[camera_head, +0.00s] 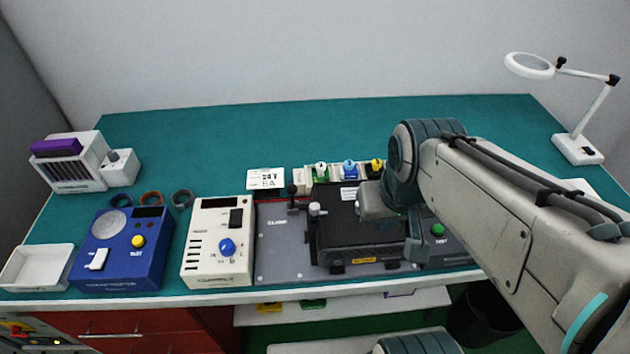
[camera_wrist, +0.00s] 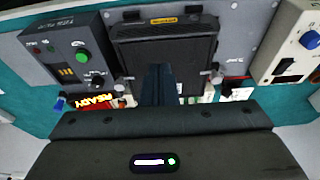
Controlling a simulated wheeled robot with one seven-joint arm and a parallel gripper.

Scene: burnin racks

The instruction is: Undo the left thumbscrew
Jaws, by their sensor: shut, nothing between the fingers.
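The left thumbscrew (camera_head: 315,209) is a pale grey knob at the left side of a black box-like unit (camera_head: 345,245) on the grey clamp plate (camera_head: 280,262). In the wrist view, which looks from the opposite side, the black unit (camera_wrist: 165,55) lies beyond my fingers. My gripper (camera_wrist: 158,88) is shut and empty, its dark fingers pointing over the unit's near edge, apart from the left thumbscrew. I cannot tell the thumbscrew's thread state.
A cream box with a blue knob (camera_head: 227,247) and a blue box (camera_head: 125,250) stand left of the plate. A black-topped lever (camera_head: 292,190) rises close behind the thumbscrew. Small coloured connectors (camera_head: 350,169) line the back.

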